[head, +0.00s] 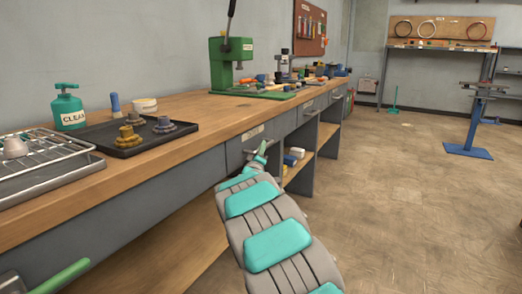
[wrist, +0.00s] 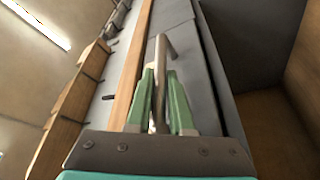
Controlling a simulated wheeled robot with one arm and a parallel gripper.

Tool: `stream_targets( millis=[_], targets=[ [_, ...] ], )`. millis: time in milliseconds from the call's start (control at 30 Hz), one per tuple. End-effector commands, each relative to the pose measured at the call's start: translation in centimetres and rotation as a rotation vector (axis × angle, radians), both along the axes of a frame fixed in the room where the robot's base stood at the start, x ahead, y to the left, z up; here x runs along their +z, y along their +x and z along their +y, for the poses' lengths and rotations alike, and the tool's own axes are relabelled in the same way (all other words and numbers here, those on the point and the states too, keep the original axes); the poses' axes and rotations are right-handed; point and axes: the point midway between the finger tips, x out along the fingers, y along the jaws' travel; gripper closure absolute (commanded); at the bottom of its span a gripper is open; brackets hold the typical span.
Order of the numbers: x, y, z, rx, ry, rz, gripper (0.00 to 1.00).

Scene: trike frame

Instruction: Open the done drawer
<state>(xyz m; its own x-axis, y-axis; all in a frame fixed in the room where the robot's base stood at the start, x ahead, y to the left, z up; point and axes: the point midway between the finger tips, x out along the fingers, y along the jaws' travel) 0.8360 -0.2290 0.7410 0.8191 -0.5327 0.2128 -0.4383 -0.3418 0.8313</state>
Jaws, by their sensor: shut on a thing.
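My gripper (head: 261,149) reaches to a grey drawer (head: 252,134) under the wooden bench top. The drawer front has a small pale label, too small to read. In the wrist view my gripper's green fingers (wrist: 160,88) are shut on the drawer's metal handle (wrist: 162,48). The handle's bent end sticks out past the fingertips. The grey drawer front (wrist: 197,75) lies just right of the fingers. My gripper and arm hide part of the drawer in the head view. I cannot tell whether it stands slightly out.
The wooden bench top (head: 185,108) runs above the drawers. It carries a black tray (head: 125,150), a green spray bottle (head: 67,108), a wire rack (head: 40,158) and a green press (head: 226,65). Open shelves (head: 322,140) lie below right.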

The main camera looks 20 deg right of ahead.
Motion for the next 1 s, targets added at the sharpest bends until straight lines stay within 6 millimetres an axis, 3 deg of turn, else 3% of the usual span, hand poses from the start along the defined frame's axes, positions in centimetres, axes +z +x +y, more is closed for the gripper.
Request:
stream_targets(
  millis=[367, 567, 1000],
  targets=[
    [-0.2, -1.2, -0.9, -0.001, -0.001, 0.002, 1.00],
    [-0.3, -4.8, -3.8, -0.004, -0.002, 0.003, 1.00],
    [-0.3, -15.0, -11.8, -0.007, 0.002, 0.005, 1.00]
  ],
)
